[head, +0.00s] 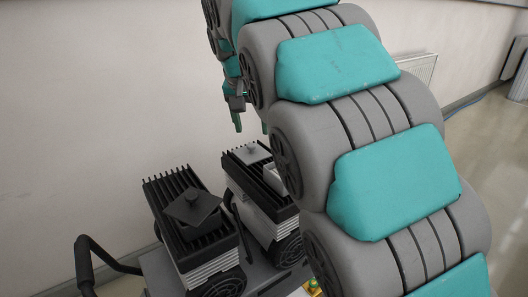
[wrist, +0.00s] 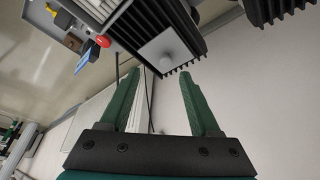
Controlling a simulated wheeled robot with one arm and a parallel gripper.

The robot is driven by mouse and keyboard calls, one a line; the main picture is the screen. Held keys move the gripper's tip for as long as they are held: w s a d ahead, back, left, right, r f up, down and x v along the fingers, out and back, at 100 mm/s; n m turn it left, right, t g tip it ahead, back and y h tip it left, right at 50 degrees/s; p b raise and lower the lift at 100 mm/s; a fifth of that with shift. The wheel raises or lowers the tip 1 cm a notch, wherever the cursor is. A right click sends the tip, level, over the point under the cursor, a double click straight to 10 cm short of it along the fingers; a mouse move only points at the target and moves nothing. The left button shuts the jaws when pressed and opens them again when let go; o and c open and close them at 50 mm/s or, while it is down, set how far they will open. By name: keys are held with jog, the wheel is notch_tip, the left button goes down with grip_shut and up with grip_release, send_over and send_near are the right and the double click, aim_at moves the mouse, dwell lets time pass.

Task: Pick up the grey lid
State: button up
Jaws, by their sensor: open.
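A light grey square lid (head: 251,153) lies on top of the right black finned unit (head: 240,178). In the wrist view the grey lid (wrist: 166,52) shows as a pale square on the finned top, just beyond the fingertips. My gripper (head: 250,127) is above the right unit, partly hidden by my arm. Its green fingers (wrist: 160,74) are open with nothing between them, apart from the lid.
Both units stand side by side on a grey cart with a black handle (head: 84,265). In the wrist view a red button (wrist: 103,41) and a blue item (wrist: 84,61) are near the unit. A pale wall is behind; floor is clear at right.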

aim_at(251, 145)
jog(key=x, duration=0.5)
jog(key=a+x, duration=0.1)
jog(key=x, duration=0.1)
jog(key=shift+w+f, duration=0.25)
jog(key=shift+w, duration=0.25)
grip_shut()
dwell(0.3)
